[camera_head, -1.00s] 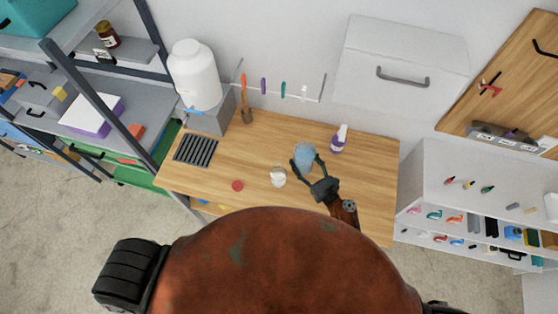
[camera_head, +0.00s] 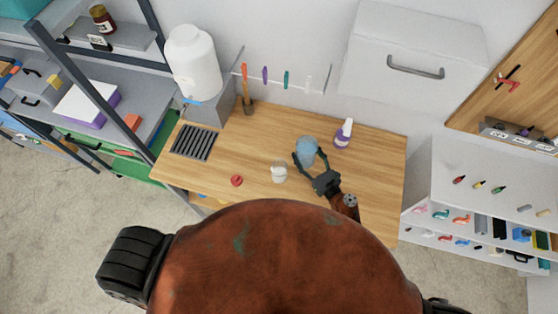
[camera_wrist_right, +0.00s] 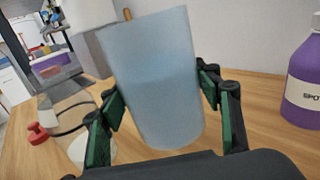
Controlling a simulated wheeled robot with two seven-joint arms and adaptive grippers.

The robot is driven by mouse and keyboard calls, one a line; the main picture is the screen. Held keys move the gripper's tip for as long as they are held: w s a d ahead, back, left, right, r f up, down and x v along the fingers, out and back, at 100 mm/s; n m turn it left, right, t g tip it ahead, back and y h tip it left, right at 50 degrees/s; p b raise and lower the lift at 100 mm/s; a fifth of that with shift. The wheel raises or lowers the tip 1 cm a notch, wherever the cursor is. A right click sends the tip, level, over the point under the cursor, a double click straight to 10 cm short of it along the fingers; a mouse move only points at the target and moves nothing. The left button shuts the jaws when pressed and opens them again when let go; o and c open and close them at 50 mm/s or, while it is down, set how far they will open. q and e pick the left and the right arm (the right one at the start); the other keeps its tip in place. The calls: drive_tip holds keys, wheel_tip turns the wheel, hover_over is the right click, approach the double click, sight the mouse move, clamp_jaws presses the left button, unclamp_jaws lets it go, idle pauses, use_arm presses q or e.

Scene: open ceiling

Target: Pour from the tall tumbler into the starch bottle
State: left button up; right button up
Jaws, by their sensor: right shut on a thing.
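The tall tumbler (camera_head: 307,149) is translucent pale blue and stands about upright at the middle of the wooden worktop. My right gripper (camera_head: 311,160) is shut on it, with a finger on each side; the tumbler also fills the middle of the right wrist view (camera_wrist_right: 155,80). Whether its base touches the wood I cannot tell. The small clear bottle with white contents (camera_head: 279,172), which I take as the starch bottle, stands open to the left of the tumbler. It shows partly behind the left finger in the right wrist view (camera_wrist_right: 65,108). My left gripper is not in view.
A red cap (camera_head: 236,180) lies left of the clear bottle. A purple and white spray bottle (camera_head: 343,134) stands to the right behind the tumbler. A large white container (camera_head: 193,62) stands at the back left, near a dark grate (camera_head: 194,142). The worktop's right side (camera_head: 382,165) is clear.

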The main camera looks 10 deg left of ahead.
sight(305, 155)
drive_tip(key=shift+s+a+r+n, duration=0.2)
drive_tip(key=shift+r+n, duration=0.2)
drive_tip(key=shift+n, duration=0.3)
drive_tip(key=shift+s+a+r+n, duration=0.15)
drive_tip(key=shift+r+n, duration=0.25)
drive_tip(key=shift+n, duration=0.3)
drive_tip(key=shift+s+a+r+n, duration=0.2)
drive_tip(key=shift+r+n, duration=0.15)
drive_tip(key=shift+n, duration=0.25)
drive_tip(key=shift+s+a+r+n, duration=0.15)
drive_tip(key=shift+r+n, duration=0.2)
drive_tip(key=shift+n, duration=0.25)
drive_tip(key=shift+s+a+r+n+p, duration=0.2)
drive_tip(key=shift+r+n+p, duration=0.2)
drive_tip(key=shift+r, duration=0.25)
drive_tip(key=shift+s+a+r+n+p, duration=0.1)
drive_tip(key=shift+a+r+n+p, duration=0.05)
drive_tip(key=shift+r+n+p, duration=0.45)
drive_tip(key=shift+r+n, duration=0.65)
drive_tip(key=shift+n, duration=0.05)
drive_tip(key=shift+f+n+b, duration=0.15)
drive_tip(key=shift+n+b, duration=0.6)
drive_tip(key=shift+n, duration=0.15)
drive_tip(key=shift+r+n, duration=0.8)
drive_tip(key=shift+n, duration=0.3)
idle(1.4)
